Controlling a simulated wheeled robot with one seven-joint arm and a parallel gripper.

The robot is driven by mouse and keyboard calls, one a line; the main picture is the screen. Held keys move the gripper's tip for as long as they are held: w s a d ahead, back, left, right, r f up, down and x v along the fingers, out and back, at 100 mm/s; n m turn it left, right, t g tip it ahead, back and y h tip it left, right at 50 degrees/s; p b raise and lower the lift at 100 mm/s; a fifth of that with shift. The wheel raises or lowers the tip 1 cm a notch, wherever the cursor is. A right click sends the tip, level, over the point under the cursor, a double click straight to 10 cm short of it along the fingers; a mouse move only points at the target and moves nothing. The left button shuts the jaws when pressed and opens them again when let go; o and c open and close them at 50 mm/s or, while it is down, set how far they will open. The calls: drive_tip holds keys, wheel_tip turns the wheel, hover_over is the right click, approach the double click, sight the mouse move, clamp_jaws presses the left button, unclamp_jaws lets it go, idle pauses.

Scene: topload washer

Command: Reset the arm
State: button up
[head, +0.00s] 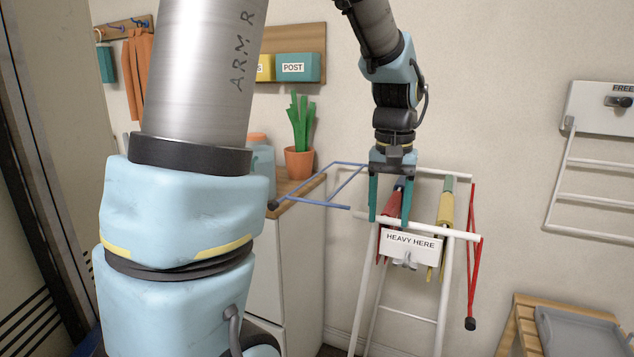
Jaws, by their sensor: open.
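My gripper (389,220) hangs pointing down at the end of my arm, right of the middle of the head view. Its two teal fingers are apart and I see nothing clearly held between them. The fingertips overlap the top of a white drying rack (445,231) that carries a "HEAVY HERE" sign (410,245). I cannot tell whether the fingers touch the rack or are in front of it. My large light-blue arm links fill the left of the view and hide part of the room.
A blue rod frame (318,203) sticks out left of the gripper. Red and yellow folded pieces hang on the rack. A potted plant (299,163) stands on a cabinet behind. A wall rack (590,165) and a wooden stand with a grey tray (580,334) are at right.

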drive_tip(key=s+a+f+n+p, duration=0.1)
drive_tip(key=s+a+f, duration=0.1)
drive_tip(key=a, duration=0.8)
drive_tip(key=s+a+f+n+t+p, duration=0.1)
drive_tip(key=s+a+f, duration=0.1)
drive_tip(key=a, duration=0.8)
drive_tip(key=shift+s+a+f+n, duration=0.2)
drive_tip(key=shift+s+f+n, duration=0.15)
drive_tip(key=shift+f, duration=0.35)
